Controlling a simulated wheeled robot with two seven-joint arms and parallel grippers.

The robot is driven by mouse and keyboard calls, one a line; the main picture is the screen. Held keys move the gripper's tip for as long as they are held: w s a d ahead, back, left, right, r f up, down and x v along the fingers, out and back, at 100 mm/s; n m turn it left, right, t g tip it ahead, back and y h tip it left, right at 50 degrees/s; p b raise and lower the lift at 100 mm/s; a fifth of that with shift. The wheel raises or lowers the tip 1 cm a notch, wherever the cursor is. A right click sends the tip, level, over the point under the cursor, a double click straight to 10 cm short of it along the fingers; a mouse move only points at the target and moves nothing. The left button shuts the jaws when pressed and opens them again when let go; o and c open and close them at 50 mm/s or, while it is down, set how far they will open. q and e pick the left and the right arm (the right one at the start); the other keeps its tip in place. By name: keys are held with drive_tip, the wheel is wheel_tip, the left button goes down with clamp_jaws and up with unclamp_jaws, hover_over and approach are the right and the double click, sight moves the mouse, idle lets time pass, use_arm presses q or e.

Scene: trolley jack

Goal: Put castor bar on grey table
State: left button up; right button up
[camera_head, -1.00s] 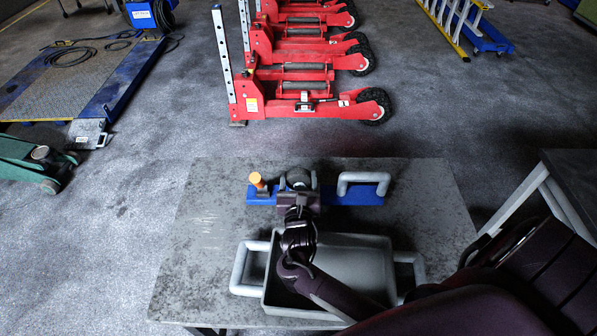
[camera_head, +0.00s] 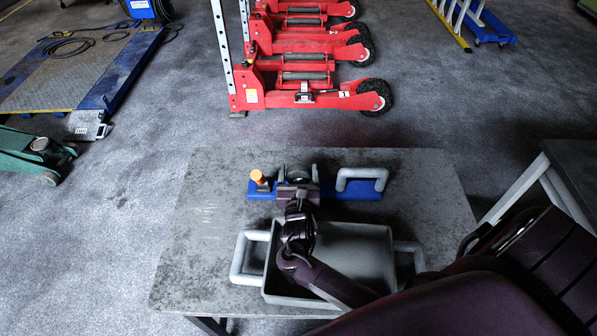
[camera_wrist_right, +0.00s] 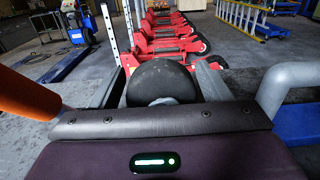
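The castor bar is a blue bar (camera_head: 343,195) with a black castor wheel (camera_wrist_right: 160,82), an orange knob (camera_head: 257,177) at its left and a pale grey handle (camera_head: 362,173) at its right. It is over the far part of the grey table (camera_head: 205,225); I cannot tell whether it touches the top. My right gripper (camera_head: 298,172) has its fingers on both sides of the wheel, with no clear gap in the wrist view, and appears shut on it. The gripper body hides the bar's middle. My left gripper is not in view.
A grey tray (camera_head: 365,232) with side handles stands on the table, in front of the bar and under my right arm. Table space is free at the left and far right. Red jacks (camera_head: 315,97) stand on the floor beyond. Another table (camera_head: 575,165) is at the right.

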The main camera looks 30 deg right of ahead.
drive_tip(key=shift+o, duration=1.3)
drive_tip(key=shift+r, duration=0.2)
drive_tip(key=v, duration=1.2)
drive_tip(key=shift+r+b, duration=0.4)
